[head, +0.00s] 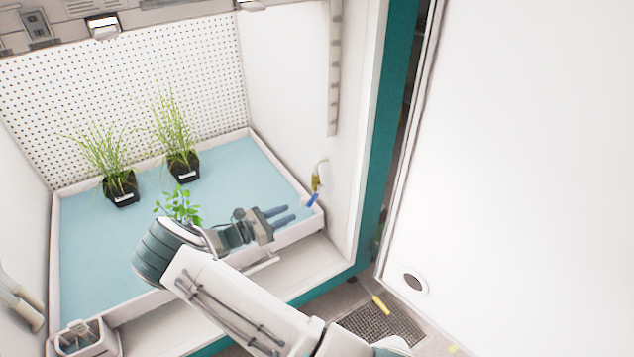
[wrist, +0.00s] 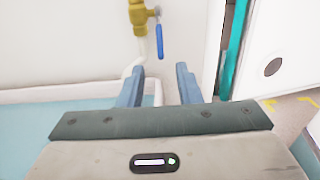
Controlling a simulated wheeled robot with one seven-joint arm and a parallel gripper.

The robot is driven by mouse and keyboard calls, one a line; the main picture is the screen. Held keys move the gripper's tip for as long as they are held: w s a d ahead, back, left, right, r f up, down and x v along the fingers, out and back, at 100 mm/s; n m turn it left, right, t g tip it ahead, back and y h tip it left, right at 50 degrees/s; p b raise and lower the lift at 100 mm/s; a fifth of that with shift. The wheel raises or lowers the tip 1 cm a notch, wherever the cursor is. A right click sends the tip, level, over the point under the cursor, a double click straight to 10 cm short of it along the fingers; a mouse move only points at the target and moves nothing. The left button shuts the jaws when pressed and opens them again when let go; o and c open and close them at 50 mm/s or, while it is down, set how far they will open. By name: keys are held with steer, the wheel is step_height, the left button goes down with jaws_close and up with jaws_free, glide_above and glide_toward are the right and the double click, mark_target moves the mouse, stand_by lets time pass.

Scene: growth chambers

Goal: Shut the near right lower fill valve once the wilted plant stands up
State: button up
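The near right lower fill valve (head: 317,181) is a brass body low on the right inner wall of the chamber. Its blue lever (head: 313,200) slants down in the head view. In the wrist view the brass valve (wrist: 139,18) is at the top, and its blue lever (wrist: 159,41) hangs down beside the pipe. My gripper (head: 283,214) is open and empty, its fingers pointing toward the valve, apart from the lever. A small leafy green plant (head: 180,204) shows behind my arm. Its leaves are raised and spread; its pot is hidden.
Two potted grasses, one at the left (head: 119,184) and one further back (head: 182,165), stand on the blue mat (head: 240,175). The tray rim (head: 285,236) runs below my gripper. The white door (head: 520,170) stands open at right.

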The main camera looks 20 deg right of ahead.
steer(key=s+d+r+m+g+y+p, duration=0.1)
steer(key=s+r+m+y+p, duration=0.3)
steer(key=s+r, duration=0.6)
steer(key=s+d+r+m+g+y+p, duration=0.1)
steer(key=s+r+m+g+y+p, duration=0.3)
steer(key=s+r+m+y, duration=0.5)
steer(key=shift+s+d+r+m+g+y+p, duration=0.35)
steer(key=shift+s+r+m+p, duration=0.35)
steer(key=shift+r, duration=3.2)
steer(key=shift+w, duration=0.1)
